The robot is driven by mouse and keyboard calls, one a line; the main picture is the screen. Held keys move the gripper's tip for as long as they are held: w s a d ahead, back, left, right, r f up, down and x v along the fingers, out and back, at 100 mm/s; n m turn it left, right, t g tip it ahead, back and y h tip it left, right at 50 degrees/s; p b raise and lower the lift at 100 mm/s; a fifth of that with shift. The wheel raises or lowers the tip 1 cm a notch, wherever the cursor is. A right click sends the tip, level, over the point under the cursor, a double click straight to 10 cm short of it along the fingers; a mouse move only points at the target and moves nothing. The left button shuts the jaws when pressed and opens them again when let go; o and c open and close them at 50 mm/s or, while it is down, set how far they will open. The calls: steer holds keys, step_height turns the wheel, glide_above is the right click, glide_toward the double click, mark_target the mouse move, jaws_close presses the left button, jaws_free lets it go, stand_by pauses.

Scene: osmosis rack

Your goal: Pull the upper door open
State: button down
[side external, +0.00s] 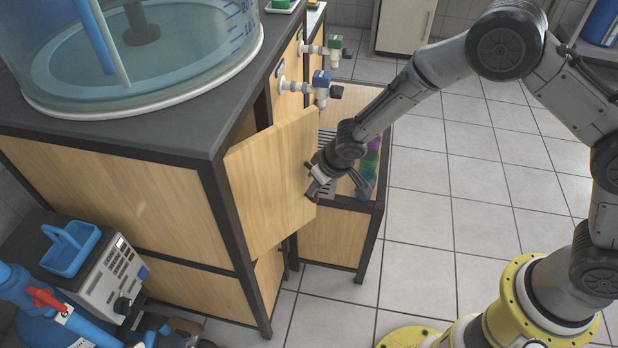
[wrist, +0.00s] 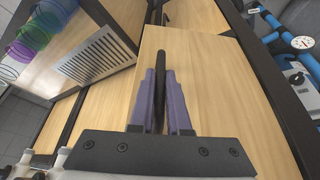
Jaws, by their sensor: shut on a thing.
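The upper door (side external: 272,182) is a light wooden panel on the cabinet's front. It stands partly open, swung out from the black frame, with a dark gap behind its top edge. My gripper (side external: 314,190) is at the door's free edge on the right. In the wrist view, the purple fingers of my gripper (wrist: 160,100) are shut on a dark bar-like handle (wrist: 161,68) that stands out from the door (wrist: 215,90). In the side view the handle is mostly hidden by my gripper.
A lower shelf with a metal grate (wrist: 92,58) and coloured rings (wrist: 40,28) lies beside the door. Valves (side external: 318,88) stick out above it. A large clear tank (side external: 150,50) stands on the cabinet top. A grey pump unit (side external: 108,275) stands at lower left. The tiled floor (side external: 450,160) is clear.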

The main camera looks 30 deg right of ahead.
steer(key=s+a+m+h, duration=0.1)
steer(key=s+a+m, duration=0.1)
steer(key=s+a, duration=0.2)
steer(key=s+a+m, duration=0.2)
steer(key=s+a, duration=0.3)
steer(key=s, duration=0.6)
steer(key=shift+a+m+h, duration=0.25)
steer(key=shift+m+h, duration=0.05)
steer(key=shift+h, duration=0.1)
steer(key=shift+s+r, duration=0.1)
steer(key=c, duration=0.9)
jaws_free()
steer(key=v, duration=1.3)
steer(key=shift+r, duration=0.4)
